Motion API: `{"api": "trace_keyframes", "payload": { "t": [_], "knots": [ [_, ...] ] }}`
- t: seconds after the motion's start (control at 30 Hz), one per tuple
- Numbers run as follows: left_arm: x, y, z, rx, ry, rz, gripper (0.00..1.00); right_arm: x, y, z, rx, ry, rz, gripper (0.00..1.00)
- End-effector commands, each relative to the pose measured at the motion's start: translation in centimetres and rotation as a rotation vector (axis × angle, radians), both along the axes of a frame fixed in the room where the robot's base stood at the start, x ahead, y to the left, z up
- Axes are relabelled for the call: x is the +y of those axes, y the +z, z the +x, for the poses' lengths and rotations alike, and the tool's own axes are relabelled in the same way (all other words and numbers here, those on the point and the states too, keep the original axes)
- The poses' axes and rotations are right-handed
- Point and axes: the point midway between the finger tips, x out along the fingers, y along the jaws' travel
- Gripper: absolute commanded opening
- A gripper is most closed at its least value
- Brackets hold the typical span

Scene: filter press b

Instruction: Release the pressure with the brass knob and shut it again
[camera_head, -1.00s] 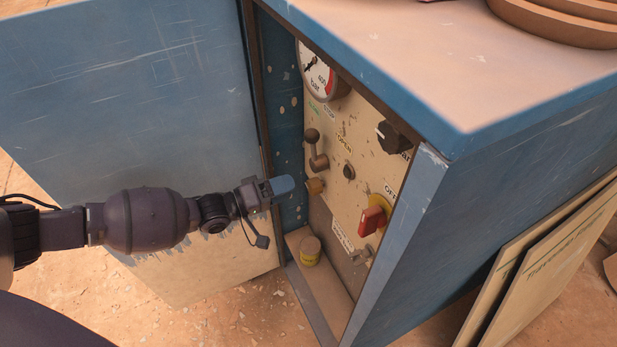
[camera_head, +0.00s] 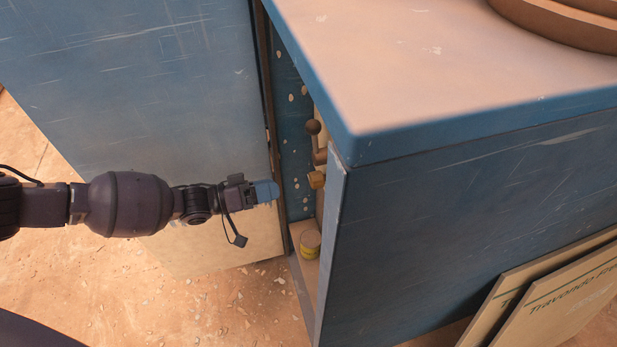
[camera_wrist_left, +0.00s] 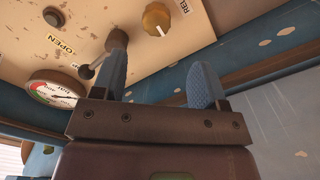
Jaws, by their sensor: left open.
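The brass knob (camera_head: 316,180) sticks out from the control panel inside the blue cabinet. In the left wrist view the brass knob (camera_wrist_left: 157,19) shows a white pointer line, next to a label reading "REL". My left gripper (camera_head: 268,191) is in front of the cabinet opening, to the left of the knob and apart from it. In the left wrist view the left gripper (camera_wrist_left: 158,82) has its two blue fingers spread with nothing between them. The knob lies beyond the fingertips. My right gripper does not show.
A lever with a dark ball (camera_head: 313,127) stands just above the knob. A pressure gauge (camera_wrist_left: 55,92) shows in the wrist view. The open cabinet door (camera_head: 130,90) is behind my left arm. A yellow-banded can (camera_head: 310,243) stands on the cabinet's ledge. Boards (camera_head: 560,295) lean at right.

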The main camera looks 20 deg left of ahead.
Motion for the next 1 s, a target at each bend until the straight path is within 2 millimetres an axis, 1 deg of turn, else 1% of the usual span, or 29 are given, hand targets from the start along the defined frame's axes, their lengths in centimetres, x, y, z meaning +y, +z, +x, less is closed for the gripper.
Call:
{"api": "trace_keyframes", "payload": {
  "t": [0.17, 0.33, 0.53, 0.8, 1.0],
  "knots": [
    [-0.1, 0.3, -0.1, -0.061, -0.011, 0.017, 0.67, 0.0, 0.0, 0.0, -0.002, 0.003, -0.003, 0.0],
    [-1.1, 0.2, 0.5, -0.07, -0.012, 0.019, 0.67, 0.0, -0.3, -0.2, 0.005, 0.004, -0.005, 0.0],
    [-3.7, 0.1, 2.3, -0.068, -0.012, 0.018, 0.67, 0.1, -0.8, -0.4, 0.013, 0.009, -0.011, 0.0],
    [-7.3, 0.1, 4.6, -0.067, -0.012, 0.019, 0.67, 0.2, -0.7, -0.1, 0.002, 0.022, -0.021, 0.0],
    [-8.7, 0.2, 5.6, -0.068, -0.011, 0.02, 0.67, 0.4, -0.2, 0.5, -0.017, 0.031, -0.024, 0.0]
  ]
}}
